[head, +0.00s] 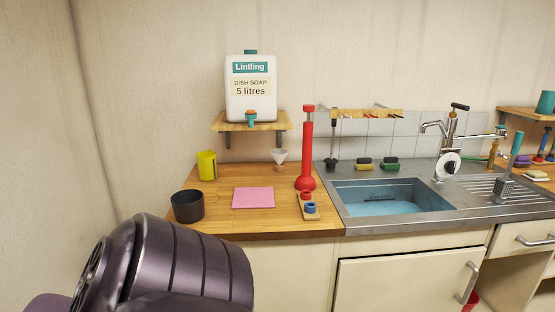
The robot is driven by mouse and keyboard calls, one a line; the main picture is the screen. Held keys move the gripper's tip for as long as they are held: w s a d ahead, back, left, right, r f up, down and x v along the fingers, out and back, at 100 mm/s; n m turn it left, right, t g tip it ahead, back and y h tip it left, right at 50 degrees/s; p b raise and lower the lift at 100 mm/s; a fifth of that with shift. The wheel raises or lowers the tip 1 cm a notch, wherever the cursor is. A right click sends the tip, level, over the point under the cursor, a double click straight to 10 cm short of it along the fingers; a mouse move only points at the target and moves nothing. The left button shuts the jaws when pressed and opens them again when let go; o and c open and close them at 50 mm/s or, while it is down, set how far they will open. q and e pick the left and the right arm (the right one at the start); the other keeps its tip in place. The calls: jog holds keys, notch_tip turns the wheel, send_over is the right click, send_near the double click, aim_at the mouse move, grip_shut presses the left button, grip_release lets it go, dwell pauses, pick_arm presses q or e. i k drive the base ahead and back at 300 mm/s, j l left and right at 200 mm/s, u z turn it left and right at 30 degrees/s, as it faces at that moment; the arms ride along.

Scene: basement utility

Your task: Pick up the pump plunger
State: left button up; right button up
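The pump plunger (307,147) is tall and red, with a cylinder body, a narrower part and a handle at the top and a rounded red base. It stands upright on the wooden counter, just left of the sink. Neither of my grippers is in view. A dark purple link of my own arm fills the lower left of the head view, in front of the counter and apart from the plunger.
A wooden holder with red and blue rings (311,211) lies in front of the plunger. A pink cloth (253,198), black cup (187,206), yellow cup (207,166) and white funnel (279,158) stand left. A dark-headed brush-like tool (332,150) and the sink (387,198) are right.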

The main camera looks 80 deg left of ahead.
aim_at(305, 182)
jog(key=u, duration=2.2)
jog(key=i+l+z, duration=0.25)
jog(key=i, duration=0.15)
jog(key=j, duration=0.1)
